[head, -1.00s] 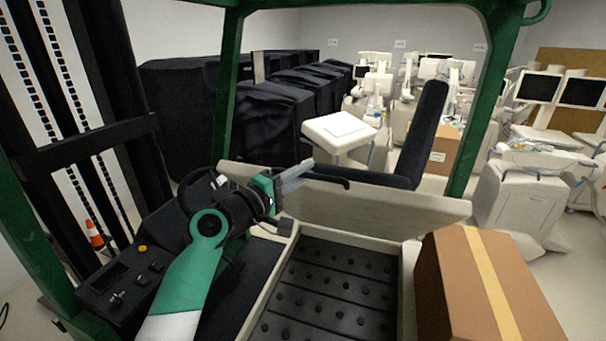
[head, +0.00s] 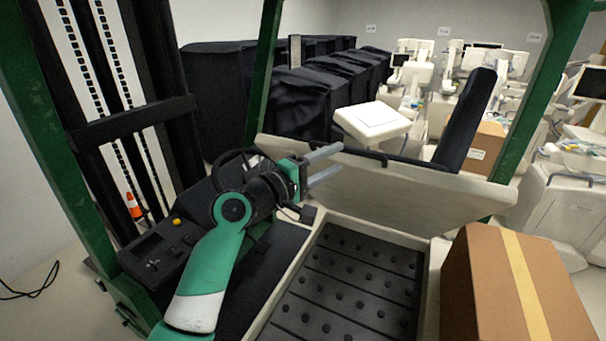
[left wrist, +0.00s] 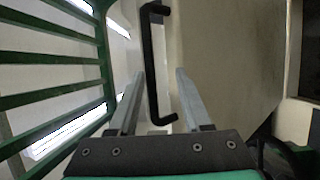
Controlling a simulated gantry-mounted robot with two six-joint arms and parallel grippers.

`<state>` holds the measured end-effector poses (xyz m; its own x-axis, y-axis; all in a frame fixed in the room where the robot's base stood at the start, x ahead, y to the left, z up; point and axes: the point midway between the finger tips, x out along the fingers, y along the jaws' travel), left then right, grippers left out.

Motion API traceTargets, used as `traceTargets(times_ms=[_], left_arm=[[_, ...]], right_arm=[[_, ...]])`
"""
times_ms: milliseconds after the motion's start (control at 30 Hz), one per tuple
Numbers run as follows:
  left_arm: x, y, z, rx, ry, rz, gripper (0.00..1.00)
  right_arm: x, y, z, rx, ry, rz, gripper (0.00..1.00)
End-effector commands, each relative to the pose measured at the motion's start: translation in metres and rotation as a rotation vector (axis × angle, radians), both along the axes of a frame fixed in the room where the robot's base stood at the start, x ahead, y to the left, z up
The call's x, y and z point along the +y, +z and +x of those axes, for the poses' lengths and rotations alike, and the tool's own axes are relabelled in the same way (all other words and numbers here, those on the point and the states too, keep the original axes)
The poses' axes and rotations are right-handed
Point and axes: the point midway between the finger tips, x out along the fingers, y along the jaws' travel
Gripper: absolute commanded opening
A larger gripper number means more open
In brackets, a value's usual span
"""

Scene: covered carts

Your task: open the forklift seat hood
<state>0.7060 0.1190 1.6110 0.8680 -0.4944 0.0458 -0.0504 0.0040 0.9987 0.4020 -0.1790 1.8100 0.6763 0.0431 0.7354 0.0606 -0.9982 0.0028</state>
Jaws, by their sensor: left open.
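The forklift's seat hood (head: 400,187) is the cream panel across the middle of the head view, with the black seat back (head: 465,120) above it. The hood looks tilted and raised, with its lower edge above the footwell. A black bar handle (head: 363,153) runs along its upper edge. My left gripper (head: 340,160) is open at the handle's left end. In the left wrist view, the handle (left wrist: 151,60) passes between the two spread fingers (left wrist: 159,72), and neither finger clearly touches it. My right gripper is not in view.
Green posts (head: 262,70) frame the cab. A control console (head: 160,250) lies left of my arm.

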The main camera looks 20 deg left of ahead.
Motion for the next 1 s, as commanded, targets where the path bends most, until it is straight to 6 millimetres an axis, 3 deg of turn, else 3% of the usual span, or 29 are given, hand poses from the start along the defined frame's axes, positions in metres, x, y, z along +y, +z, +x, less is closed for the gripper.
traceTargets(times_ms=[233, 500, 667, 1000], left_arm=[[0.022, -0.004, -0.036, -0.004, 0.008, 0.000, 0.47], [0.043, 0.006, -0.073, 0.000, 0.007, -0.003, 0.47], [0.047, 0.002, -0.082, -0.003, 0.006, -0.003, 0.47], [0.048, -0.001, -0.084, -0.006, 0.005, -0.002, 0.47]], right_arm=[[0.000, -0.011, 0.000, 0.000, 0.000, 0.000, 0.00], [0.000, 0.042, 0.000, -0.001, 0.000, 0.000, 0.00], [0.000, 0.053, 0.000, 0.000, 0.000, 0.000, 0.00], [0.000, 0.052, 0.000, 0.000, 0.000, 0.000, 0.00]])
